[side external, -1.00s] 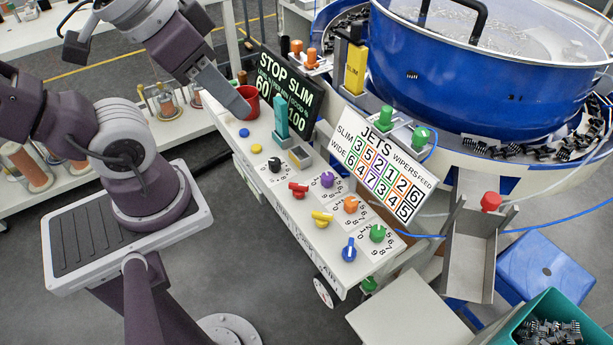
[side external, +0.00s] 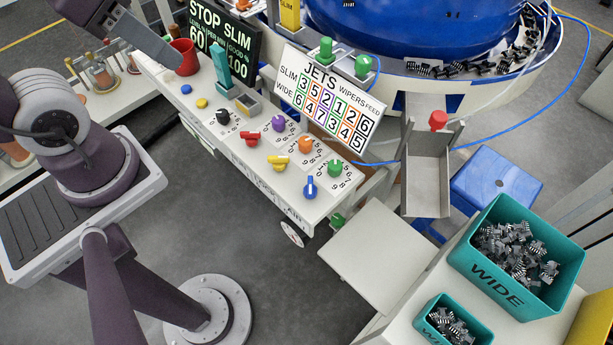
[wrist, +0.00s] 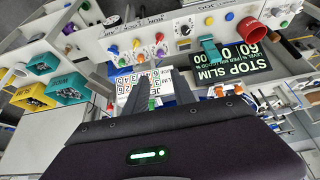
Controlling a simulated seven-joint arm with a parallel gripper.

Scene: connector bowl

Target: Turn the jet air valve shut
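The white control panel (side external: 240,150) carries several coloured knobs. A blue handle (side external: 309,187) with a pale stripe sits at its right front corner, above front lettering that seems to end in "AIR"; it points up and down in the picture. I take it as the jet air valve, but cannot be sure. Red (side external: 249,138) and yellow (side external: 278,162) handles sit further left. My gripper (wrist: 163,77) shows two dark, separated fingers in the wrist view, with nothing seen between them. In the side view a grey finger-like part reaches towards the red cup; the fingertips are unclear.
A red cup (side external: 184,57), a teal lever (side external: 221,68), the STOP SLIM display (side external: 222,38) and the JETS board (side external: 325,95) stand along the panel's back. A green knob (side external: 335,168) sits near the blue handle. A blue bowl (side external: 430,30) stands behind; teal bins (side external: 525,300) at right.

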